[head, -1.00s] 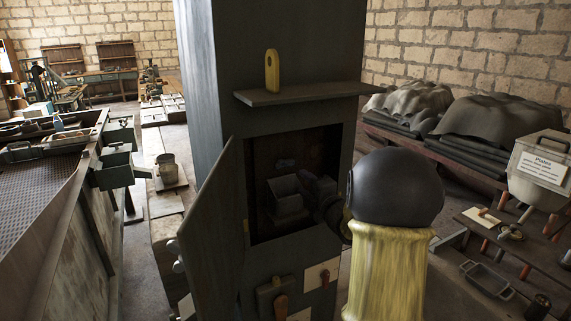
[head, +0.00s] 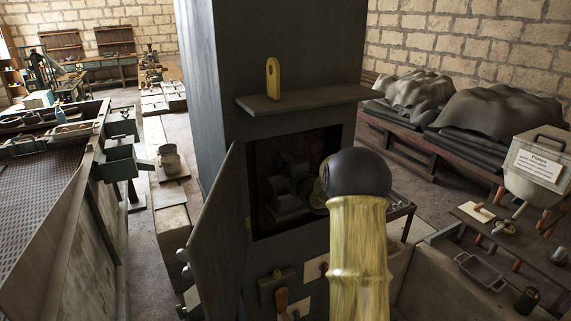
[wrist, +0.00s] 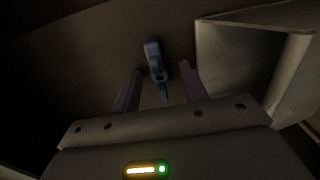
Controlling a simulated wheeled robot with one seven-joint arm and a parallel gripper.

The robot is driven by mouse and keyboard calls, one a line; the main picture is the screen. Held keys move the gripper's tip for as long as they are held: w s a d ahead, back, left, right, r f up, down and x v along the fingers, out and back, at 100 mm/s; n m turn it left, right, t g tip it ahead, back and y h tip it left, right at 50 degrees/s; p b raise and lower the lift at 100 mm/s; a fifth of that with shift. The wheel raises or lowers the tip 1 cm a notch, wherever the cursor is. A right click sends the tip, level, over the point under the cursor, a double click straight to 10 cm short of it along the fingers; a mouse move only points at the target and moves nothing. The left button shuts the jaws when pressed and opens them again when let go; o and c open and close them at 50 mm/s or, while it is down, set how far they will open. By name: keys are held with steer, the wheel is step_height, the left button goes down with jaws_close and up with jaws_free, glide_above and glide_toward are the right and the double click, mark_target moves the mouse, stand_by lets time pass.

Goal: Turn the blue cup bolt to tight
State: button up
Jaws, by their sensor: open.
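The blue cup bolt (wrist: 154,58) shows in the wrist view as a small blue-grey handle with a narrow stem, against a dark back wall. My gripper (wrist: 161,80) is open, its two fingers on either side of the stem's line. The handle's top lies a little beyond the fingertips; contact cannot be told. In the head view my arm reaches into the open cabinet (head: 252,130), and the bolt is too dark to make out there.
A pale box-like cup (wrist: 240,60) stands close to the right finger in the wrist view. The cabinet door (head: 215,235) hangs open on the left. A shelf (head: 305,98) with a yellow tag (head: 273,78) juts out above the opening.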

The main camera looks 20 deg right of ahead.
steer(key=shift+w, duration=0.1)
steer(key=c, duration=0.5)
jaws_close()
steer(key=shift+f, duration=0.1)
